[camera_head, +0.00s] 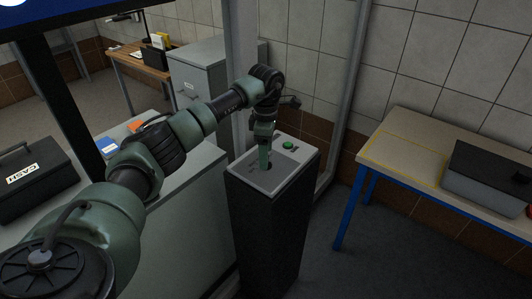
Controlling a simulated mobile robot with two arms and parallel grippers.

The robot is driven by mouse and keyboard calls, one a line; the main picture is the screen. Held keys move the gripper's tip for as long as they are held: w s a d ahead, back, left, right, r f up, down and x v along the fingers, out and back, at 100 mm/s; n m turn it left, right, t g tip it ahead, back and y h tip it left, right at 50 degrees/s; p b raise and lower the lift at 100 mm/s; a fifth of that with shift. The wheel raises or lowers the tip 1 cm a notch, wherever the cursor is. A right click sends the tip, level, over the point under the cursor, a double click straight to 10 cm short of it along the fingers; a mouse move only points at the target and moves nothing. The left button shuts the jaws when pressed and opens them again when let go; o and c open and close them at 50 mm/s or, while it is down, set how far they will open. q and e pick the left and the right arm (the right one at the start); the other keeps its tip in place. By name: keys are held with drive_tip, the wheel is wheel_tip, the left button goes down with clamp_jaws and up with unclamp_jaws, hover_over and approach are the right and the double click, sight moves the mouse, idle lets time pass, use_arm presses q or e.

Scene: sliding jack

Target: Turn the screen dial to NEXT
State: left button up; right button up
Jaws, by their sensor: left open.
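A dark pedestal with a light grey top panel (300,157) stands in the middle of the head view. A green button (288,145) sits at the back of the panel. My left arm reaches in from the left, and its left gripper (266,166) points down over the recessed part of the panel. The gripper is open, but its fingers are small here. A dark round spot shows at the fingertips; I cannot tell whether it is the dial or whether the fingers touch it. No NEXT marking is readable. My right gripper is not in view.
A worktable (400,150) with blue legs and a grey box (487,185) stands at the right. A metal post rises behind the pedestal. Floor is clear between pedestal and worktable.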

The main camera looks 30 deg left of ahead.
use_arm(q)
drive_tip(key=shift+d+f, duration=0.1)
drive_tip(key=shift+f, duration=0.75)
drive_tip(key=c, duration=1.4)
drive_tip(key=n, duration=0.3)
drive_tip(key=shift+n+b, duration=0.35)
drive_tip(key=shift+n, duration=1.95)
drive_tip(key=shift+r, duration=0.1)
drive_tip(key=o, duration=1.4)
